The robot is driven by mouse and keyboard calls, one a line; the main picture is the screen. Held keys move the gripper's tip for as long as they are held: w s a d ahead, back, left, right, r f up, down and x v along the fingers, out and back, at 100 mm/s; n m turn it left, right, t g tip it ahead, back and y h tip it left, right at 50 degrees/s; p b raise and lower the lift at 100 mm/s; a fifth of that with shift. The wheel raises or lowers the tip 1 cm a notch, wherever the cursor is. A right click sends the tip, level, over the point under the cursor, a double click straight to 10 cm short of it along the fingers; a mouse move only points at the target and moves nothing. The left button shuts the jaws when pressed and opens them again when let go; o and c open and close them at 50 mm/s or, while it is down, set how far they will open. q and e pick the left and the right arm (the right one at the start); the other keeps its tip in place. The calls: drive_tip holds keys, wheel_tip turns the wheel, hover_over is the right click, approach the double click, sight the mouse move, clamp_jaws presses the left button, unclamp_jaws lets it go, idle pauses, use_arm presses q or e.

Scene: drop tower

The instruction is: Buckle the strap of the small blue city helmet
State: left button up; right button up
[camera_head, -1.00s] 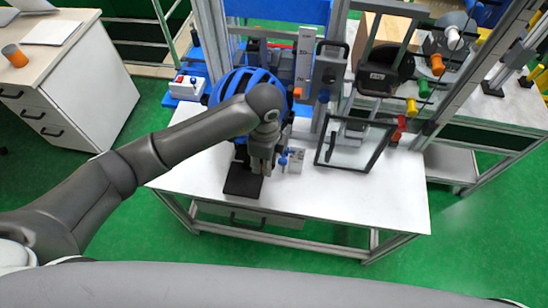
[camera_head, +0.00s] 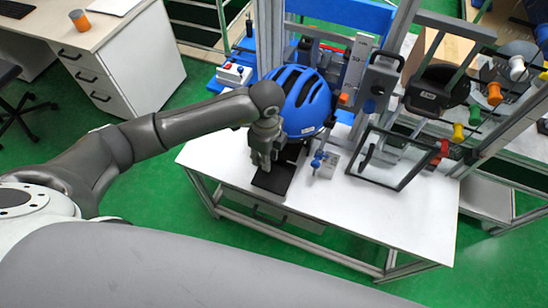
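The blue city helmet (camera_head: 303,100) with dark vents sits upright in the drop tower on the white table (camera_head: 400,216). My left gripper (camera_head: 262,166) points down in front of the helmet's lower left side, above a black plate (camera_head: 274,178). Its fingers look close together, but I cannot tell whether they are open or shut. The strap and buckle cannot be made out; the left wrist and gripper cover part of the area below the helmet. My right gripper is not in view.
A small block with blue knobs (camera_head: 320,162) stands right of the black plate. A black-framed clear panel (camera_head: 393,160) stands farther right among metal posts. The front right of the table is clear. A drawer desk (camera_head: 110,60) is at upper left.

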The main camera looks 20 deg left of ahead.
use_arm(q)
drive_tip(key=shift+w+a+r+b, duration=0.65)
drive_tip(key=shift+w+a, duration=1.35)
drive_tip(key=shift+a, duration=2.15)
drive_tip(key=shift+w+a+r+b, duration=0.6)
drive_tip(key=shift+w+a, duration=1.4)
drive_tip(key=shift+a, duration=2.1)
drive_tip(key=shift+w+d+r+b, duration=0.1)
drive_tip(key=shift+w+d+r, duration=1.05)
drive_tip(key=shift+w, duration=0.8)
drive_tip(key=shift+w+d+r+b, duration=0.15)
drive_tip(key=shift+w+d+r, duration=0.55)
drive_tip(key=shift+w+r, duration=1.05)
drive_tip(key=shift+w+d+r+b, duration=0.1)
drive_tip(key=shift+w+d+r, duration=0.95)
drive_tip(key=shift+w, duration=1.1)
drive_tip(key=shift+f, duration=0.15)
drive_tip(key=shift+f, duration=0.2)
drive_tip(key=shift+f+b, duration=0.8)
drive_tip(key=shift+f, duration=0.3)
drive_tip(key=shift+s+f, duration=0.1)
drive_tip(key=shift+f, duration=0.05)
